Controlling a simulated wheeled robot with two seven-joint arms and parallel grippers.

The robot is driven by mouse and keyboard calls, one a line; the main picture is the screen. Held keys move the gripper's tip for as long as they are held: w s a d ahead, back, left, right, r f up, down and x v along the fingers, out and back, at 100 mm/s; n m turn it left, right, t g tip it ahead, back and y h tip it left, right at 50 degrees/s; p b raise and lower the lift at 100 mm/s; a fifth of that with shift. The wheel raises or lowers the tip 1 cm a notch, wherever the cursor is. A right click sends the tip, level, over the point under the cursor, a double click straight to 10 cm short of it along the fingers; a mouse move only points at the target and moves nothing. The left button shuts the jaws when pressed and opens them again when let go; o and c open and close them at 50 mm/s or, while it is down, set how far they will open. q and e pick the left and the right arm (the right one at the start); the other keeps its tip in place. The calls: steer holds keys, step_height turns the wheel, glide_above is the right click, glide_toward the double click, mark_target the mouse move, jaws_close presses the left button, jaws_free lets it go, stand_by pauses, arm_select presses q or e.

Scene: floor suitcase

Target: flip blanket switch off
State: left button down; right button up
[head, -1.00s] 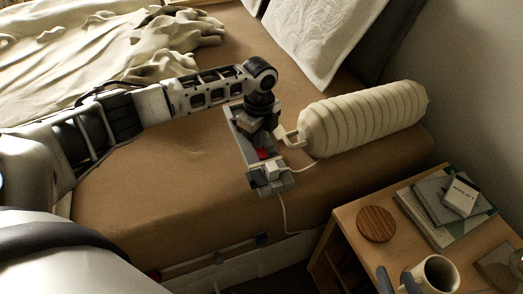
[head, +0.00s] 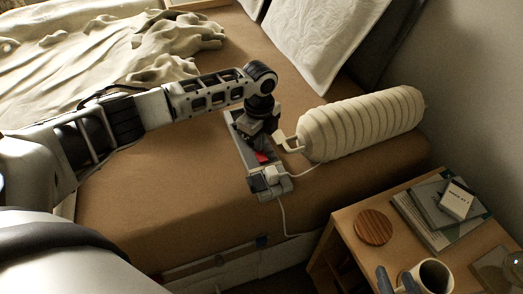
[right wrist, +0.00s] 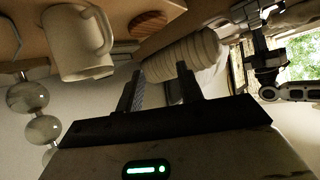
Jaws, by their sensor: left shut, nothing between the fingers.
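A grey power strip (head: 242,150) lies on the brown mattress, with a small red switch (head: 262,157) on its top. A light plug sits in its near end, with a cable running off the bed edge. My left gripper (head: 255,138) points down over the strip, shut and empty, just behind the red switch; whether it touches is unclear. The switch's position is too small to read. A cream rolled blanket (head: 362,124) with a pale plug-like connector lies right of the strip. My right gripper (right wrist: 163,90) is open and empty by the mug, its fingertips also at the head view's bottom.
A wooden nightstand (head: 345,222) stands at the lower right with a mug (head: 435,277), a round wooden coaster (head: 373,226) and books (head: 430,218) topped by a small white box (head: 457,201). Pillows (head: 318,38) and a rumpled blanket (head: 95,55) lie on the bed. Bare mattress is left of the strip.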

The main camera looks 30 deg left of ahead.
mark_target(260, 154)
arm_select(q)
steer(key=shift+r+p, duration=0.7)
steer(key=shift+r, duration=0.25)
step_height(260, 154, up, 2)
steer(key=shift+r+p, duration=0.1)
steer(key=shift+p, duration=1)
steer(key=shift+r+p, duration=0.4)
steer(key=shift+p, duration=0.2)
arm_select(e)
steer(key=shift+d+r+g, duration=0.35)
steer(key=shift+r+g, duration=0.05)
steer(key=shift+r, duration=0.15)
steer(key=shift+r, duration=0.1)
